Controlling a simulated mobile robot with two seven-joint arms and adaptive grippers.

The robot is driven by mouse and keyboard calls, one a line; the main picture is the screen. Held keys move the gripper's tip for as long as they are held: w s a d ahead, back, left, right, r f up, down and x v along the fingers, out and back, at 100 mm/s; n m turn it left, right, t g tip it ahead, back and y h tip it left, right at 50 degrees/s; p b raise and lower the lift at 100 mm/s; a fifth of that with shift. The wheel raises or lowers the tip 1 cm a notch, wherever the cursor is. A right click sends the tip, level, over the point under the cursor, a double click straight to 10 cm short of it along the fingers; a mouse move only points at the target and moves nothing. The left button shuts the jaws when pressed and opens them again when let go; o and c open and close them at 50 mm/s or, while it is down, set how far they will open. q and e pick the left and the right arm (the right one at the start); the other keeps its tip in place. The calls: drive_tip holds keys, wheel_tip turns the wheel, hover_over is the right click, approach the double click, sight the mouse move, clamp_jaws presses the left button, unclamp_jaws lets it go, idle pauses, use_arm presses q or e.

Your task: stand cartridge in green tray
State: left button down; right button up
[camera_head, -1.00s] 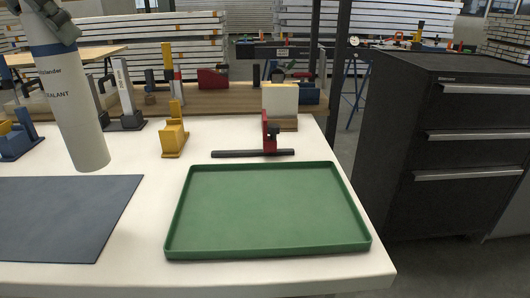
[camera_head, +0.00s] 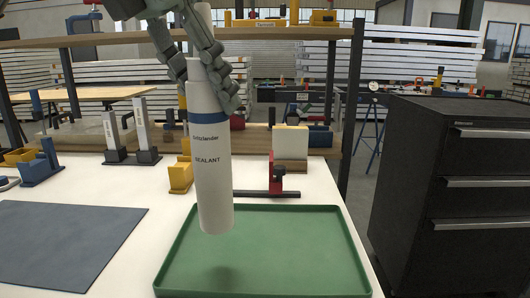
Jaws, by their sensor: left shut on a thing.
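The cartridge (camera_head: 211,172) is a white sealant tube with a blue band and a narrow nozzle at the top. It is upright with a slight tilt. My left gripper (camera_head: 205,85) is shut on its upper part, with fingers around the tube below the nozzle. The green tray (camera_head: 330,256) lies on the white table. The cartridge's lower end is in front of the tray's left part in the picture, and a soft shadow on the tray floor below it suggests it hangs above the floor. My right gripper is not in view.
A dark blue mat (camera_head: 62,242) lies left of the tray. A red clamp with a dark bar (camera_head: 277,180) is just behind the tray. A yellow block (camera_head: 180,177) stands behind the cartridge. A black drawer cabinet (camera_head: 455,200) stands at the right.

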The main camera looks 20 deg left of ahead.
use_arm(q)
drive_tip(key=w+d+f, duration=0.4)
drive_tip(key=d+f, duration=0.1)
drive_tip(key=f, duration=0.3)
drive_tip(key=shift+d, duration=0.35)
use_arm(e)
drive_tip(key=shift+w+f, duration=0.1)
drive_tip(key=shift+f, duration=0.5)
use_arm(q)
drive_tip(key=shift+f, duration=0.15)
drive_tip(key=c, duration=1)
unclamp_jaws()
drive_tip(key=shift+f, duration=0.1)
drive_tip(key=shift+o, duration=0.6)
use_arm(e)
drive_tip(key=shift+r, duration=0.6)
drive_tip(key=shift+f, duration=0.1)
